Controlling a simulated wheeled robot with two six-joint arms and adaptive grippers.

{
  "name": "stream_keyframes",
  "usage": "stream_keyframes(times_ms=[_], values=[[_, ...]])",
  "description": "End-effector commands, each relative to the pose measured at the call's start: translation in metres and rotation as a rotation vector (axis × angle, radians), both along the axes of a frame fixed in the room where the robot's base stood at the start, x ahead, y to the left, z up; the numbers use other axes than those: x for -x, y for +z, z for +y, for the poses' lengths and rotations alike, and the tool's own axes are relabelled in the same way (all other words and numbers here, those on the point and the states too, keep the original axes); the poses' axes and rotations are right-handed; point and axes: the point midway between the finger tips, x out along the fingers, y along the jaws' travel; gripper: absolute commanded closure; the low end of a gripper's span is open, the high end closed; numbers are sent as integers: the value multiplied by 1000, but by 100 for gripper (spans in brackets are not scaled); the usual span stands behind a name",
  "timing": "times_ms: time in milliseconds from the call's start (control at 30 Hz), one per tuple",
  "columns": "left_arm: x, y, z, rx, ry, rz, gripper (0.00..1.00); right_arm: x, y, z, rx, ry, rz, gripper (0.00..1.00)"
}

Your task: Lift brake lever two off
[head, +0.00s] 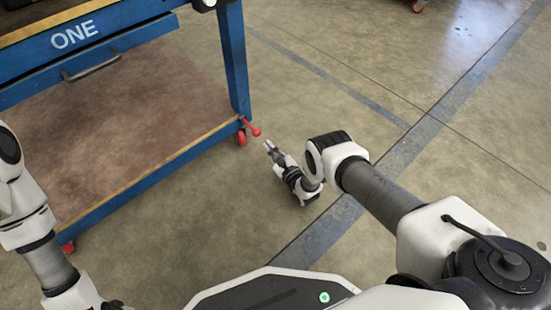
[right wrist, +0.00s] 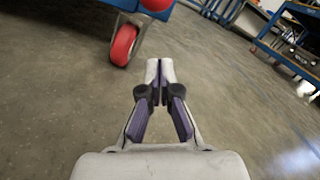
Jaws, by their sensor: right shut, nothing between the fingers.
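A red brake lever (head: 252,128) with a round knob sticks out at the foot of the blue cart's right front leg, above a red caster wheel (head: 241,138). I cannot read a number on the lever. In the right wrist view the knob (right wrist: 155,4) shows at the top edge, with the red wheel (right wrist: 123,45) below left of it. My right gripper (head: 268,146) is shut and empty, low over the floor, just in front and right of the lever. Its closed fingertips (right wrist: 160,66) point toward the knob without touching it. My left gripper is out of view.
The blue cart (head: 133,42) marked ONE, with a drawer and brown lower shelf (head: 120,130), fills the upper left. The floor (head: 330,75) right of it is open. Another blue cart (right wrist: 290,45) stands far off at upper right in the wrist view.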

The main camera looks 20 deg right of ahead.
Motion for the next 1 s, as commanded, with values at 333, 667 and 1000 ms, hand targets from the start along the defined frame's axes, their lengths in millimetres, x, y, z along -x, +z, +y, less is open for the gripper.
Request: stream_keyframes(times_ms=[333, 667, 1000], values=[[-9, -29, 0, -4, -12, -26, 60, -28, 24, 17, -2, 1, 2, 100], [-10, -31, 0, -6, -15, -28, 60, -20, 36, 21, 0, 0, 0, 100], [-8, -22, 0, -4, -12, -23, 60, -20, 41, 28, 9, 1, 30, 100]])
